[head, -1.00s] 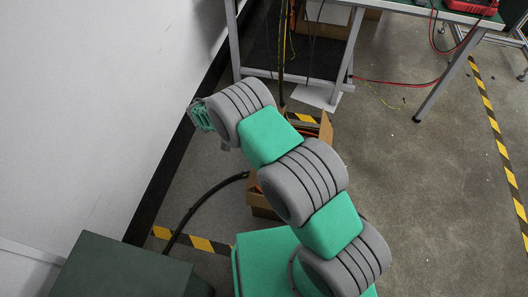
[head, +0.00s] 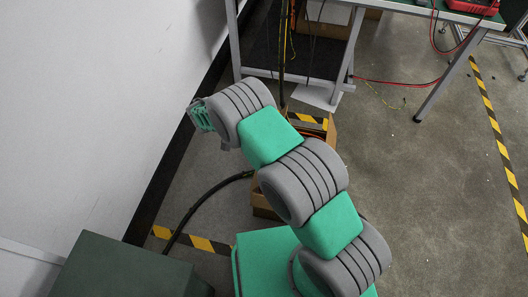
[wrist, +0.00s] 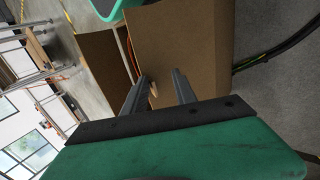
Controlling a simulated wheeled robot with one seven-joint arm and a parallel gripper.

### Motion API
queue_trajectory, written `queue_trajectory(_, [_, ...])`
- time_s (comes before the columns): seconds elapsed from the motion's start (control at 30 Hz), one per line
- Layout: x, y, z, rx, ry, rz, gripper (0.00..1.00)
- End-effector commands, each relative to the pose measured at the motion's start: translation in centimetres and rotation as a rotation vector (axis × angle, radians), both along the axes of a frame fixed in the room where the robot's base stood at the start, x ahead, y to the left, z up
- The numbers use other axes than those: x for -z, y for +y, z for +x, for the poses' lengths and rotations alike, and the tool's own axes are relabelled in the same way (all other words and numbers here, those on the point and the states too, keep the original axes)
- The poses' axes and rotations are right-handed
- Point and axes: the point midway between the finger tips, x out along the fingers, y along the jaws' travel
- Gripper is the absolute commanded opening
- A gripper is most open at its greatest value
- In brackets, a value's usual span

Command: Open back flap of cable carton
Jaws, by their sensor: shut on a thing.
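The cable carton (head: 330,132) stands on the floor in the head view, mostly hidden behind my arm. In the wrist view, a broad brown cardboard panel (wrist: 190,40) of the carton fills the upper middle, with another raised brown panel (wrist: 103,60) to its left. Orange cable (wrist: 130,50) shows in the gap between them. My gripper (wrist: 160,76) has its two dark fingers at the broad panel, with a thin cardboard edge between them; it is shut on a carton flap. Which flap is hard to tell. The fingers are hidden in the head view.
A metal-legged workbench (head: 345,60) stands behind the carton. A white wall (head: 90,90) rises at the left, with a dark green box (head: 120,270) at lower left. A black cable (head: 205,195) lies on the floor left of the carton. Open floor (head: 430,200) lies at the right.

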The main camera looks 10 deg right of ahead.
Motion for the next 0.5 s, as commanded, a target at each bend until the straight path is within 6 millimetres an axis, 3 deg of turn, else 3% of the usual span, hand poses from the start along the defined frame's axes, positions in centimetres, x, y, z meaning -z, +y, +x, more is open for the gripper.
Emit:
queue_trajectory(0.3, [0.0, -0.1, 0.1, 0.0, -0.002, 0.0, 0.27])
queue_trajectory(0.5, [-0.7, 0.9, 0.5, -0.001, 0.0, 0.0, 0.27])
